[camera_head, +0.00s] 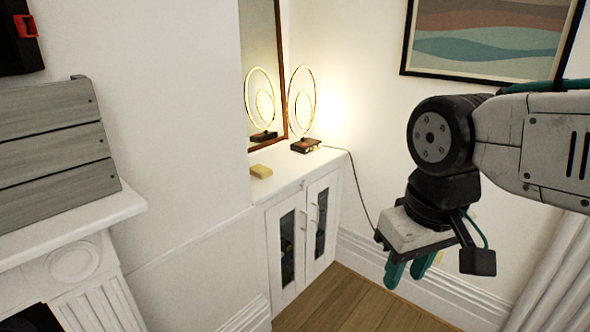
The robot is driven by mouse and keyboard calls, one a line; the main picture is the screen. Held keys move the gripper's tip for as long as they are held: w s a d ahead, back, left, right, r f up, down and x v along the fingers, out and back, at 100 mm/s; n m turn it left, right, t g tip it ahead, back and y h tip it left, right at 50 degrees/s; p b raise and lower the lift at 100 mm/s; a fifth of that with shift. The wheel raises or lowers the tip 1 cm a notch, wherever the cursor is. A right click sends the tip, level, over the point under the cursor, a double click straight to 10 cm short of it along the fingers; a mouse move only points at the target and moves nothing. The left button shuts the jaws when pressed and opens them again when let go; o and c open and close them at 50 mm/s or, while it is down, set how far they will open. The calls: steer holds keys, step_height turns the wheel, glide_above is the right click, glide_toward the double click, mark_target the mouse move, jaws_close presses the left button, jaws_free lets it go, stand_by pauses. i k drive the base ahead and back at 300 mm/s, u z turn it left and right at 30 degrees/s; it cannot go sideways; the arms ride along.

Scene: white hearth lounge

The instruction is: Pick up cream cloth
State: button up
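A small, folded-looking cream cloth (261,171) lies on top of the white cabinet (290,175), near its left end. My gripper (404,280) hangs in the air at the right of the picture, pointing down. It is well to the right of the cloth and apart from it. Its two green fingers are spread with a gap between them, and nothing shows in the gap.
A lit ring lamp (302,108) stands on the cabinet behind the cloth, beside a framed mirror (263,62). Its cord runs down the wall. A white mantel (70,235) with a grey slatted box (55,140) is at left. The wooden floor (350,305) is clear.

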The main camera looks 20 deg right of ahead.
mark_target(261, 171)
steer(key=z, duration=0.35)
steer(key=i, duration=0.65)
steer(key=z, duration=0.5)
steer(key=i, duration=0.8)
steer(key=u, duration=0.7)
steer(key=i, duration=0.6)
steer(key=u, duration=0.55)
